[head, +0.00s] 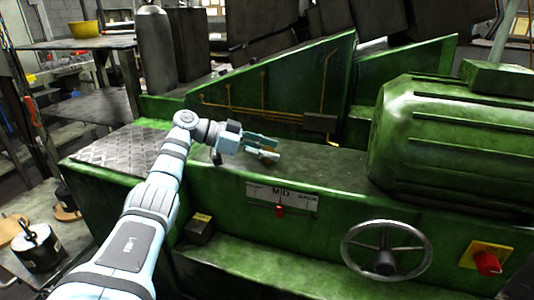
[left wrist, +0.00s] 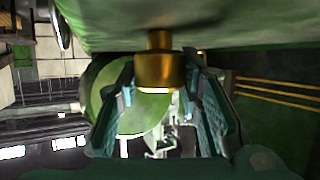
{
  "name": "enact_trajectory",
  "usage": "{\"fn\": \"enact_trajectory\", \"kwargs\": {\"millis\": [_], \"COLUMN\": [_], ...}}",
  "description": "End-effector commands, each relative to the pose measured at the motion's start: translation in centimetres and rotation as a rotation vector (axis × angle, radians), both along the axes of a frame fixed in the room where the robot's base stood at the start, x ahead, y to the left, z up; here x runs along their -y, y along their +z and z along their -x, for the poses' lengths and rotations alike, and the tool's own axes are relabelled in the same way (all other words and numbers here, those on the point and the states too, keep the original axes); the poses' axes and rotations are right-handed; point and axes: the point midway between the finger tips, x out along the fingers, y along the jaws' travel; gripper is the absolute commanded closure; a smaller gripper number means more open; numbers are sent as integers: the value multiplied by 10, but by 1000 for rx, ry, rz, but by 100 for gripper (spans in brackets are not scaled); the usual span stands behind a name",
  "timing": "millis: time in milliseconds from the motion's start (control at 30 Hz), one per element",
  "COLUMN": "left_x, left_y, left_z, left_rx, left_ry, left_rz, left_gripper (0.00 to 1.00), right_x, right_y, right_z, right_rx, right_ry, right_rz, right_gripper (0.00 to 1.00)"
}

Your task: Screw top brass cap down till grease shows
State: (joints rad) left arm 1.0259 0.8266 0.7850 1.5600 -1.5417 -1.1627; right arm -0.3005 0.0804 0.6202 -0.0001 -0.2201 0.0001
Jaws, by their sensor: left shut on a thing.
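The brass cap (left wrist: 158,72) is a gold-coloured cylinder on a narrower brass neck. In the left wrist view it meets the green machine surface at the top of the picture. My left gripper (left wrist: 166,100) has a teal finger on each side of the cap and is shut on it. In the head view the left gripper (head: 271,149) is low over the dark top of the green bed, with a small brass-coloured bit between the fingers. The fingers hide most of the cap there. I cannot make out any grease. My right gripper is not in view.
A big ribbed green motor housing (head: 435,140) stands to the right. A sloped green panel with brass pipes (head: 250,108) rises behind the gripper. A handwheel (head: 385,250) and a red knob (head: 486,262) are on the front. The diamond-plate top (head: 118,150) at left is bare.

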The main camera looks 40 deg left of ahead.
Motion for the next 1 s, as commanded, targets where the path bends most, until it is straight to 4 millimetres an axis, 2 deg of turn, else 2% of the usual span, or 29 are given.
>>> {"fn": "enact_trajectory", "kwargs": {"millis": [267,767,800,900,1000], "left_x": [0,-1,-1,-1,-1], "left_y": [0,-1,-1,-1,-1], "left_z": [0,0,0,0,0], "left_rx": [1,-4,-4,-4,-3], "left_ry": [-69,-82,-82,-82,-81], "left_rz": [2,-2,-2,-2,-2], "left_gripper": [95,95,62,46,46], "right_x": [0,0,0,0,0], "right_y": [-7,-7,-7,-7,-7], "right_z": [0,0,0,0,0], "right_rx": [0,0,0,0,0], "right_ry": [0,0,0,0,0], "right_rz": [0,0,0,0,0], "right_gripper": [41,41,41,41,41]}}
